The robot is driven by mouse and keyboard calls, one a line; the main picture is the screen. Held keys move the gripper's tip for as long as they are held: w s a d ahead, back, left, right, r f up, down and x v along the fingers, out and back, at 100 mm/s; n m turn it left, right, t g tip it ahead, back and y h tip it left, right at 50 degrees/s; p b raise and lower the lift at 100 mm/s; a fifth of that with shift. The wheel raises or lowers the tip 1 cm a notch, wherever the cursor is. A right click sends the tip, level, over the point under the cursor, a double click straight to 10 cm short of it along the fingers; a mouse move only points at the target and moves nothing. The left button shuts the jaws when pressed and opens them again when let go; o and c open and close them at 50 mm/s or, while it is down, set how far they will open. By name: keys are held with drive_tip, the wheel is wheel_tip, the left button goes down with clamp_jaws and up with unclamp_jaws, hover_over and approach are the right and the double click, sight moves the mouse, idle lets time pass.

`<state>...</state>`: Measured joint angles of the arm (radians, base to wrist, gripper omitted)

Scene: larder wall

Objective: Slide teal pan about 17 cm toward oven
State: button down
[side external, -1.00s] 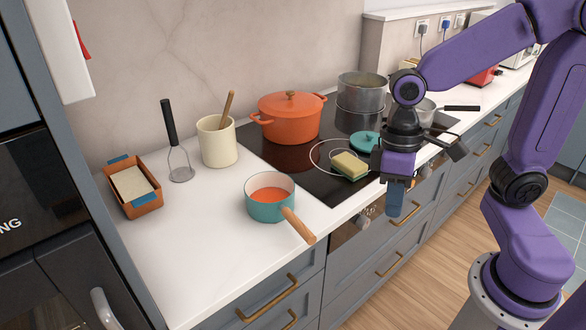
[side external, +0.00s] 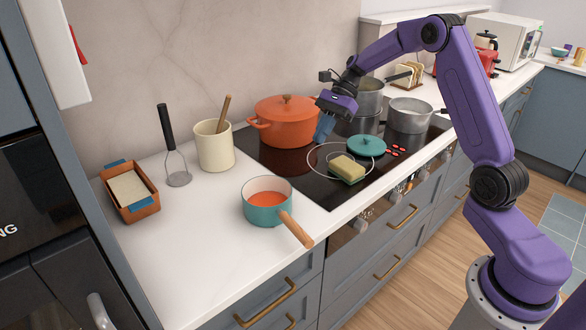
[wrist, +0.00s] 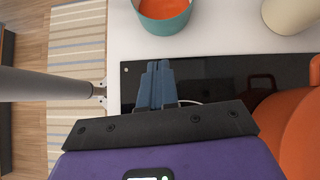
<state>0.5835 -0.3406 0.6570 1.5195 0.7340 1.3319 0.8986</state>
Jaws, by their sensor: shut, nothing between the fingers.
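The teal pan (side external: 264,213) stands upright on the white counter, left of the black hob, with orange-red contents. Its wooden handle (side external: 295,230) points toward the front edge of the counter. The pan also shows at the top of the wrist view (wrist: 165,22), partly cut off. The dark built-in oven (side external: 22,200) is at the left edge of the side view. My gripper (side external: 322,132) is above the hob, in front of the orange pot, to the right of the pan and apart from it. Its blue fingers (wrist: 158,68) are closed together with nothing between them.
The orange pot (side external: 285,128) stands close to my gripper. Counter left of the pan is clear.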

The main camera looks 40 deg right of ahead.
drive_tip(key=shift+m, duration=0.5)
drive_tip(key=x, duration=0.6)
drive_tip(key=w+x, duration=0.1)
drive_tip(key=x, duration=0.2)
drive_tip(key=shift+w+d+f, duration=0.1)
drive_tip(key=shift+d+f, duration=0.1)
drive_tip(key=shift+f, duration=0.3)
drive_tip(key=shift+a+r, duration=0.1)
drive_tip(key=shift+a, duration=1.75)
drive_tip(key=a, duration=1.8)
drive_tip(key=shift+s+a, duration=0.15)
drive_tip(key=shift+s, duration=0.1)
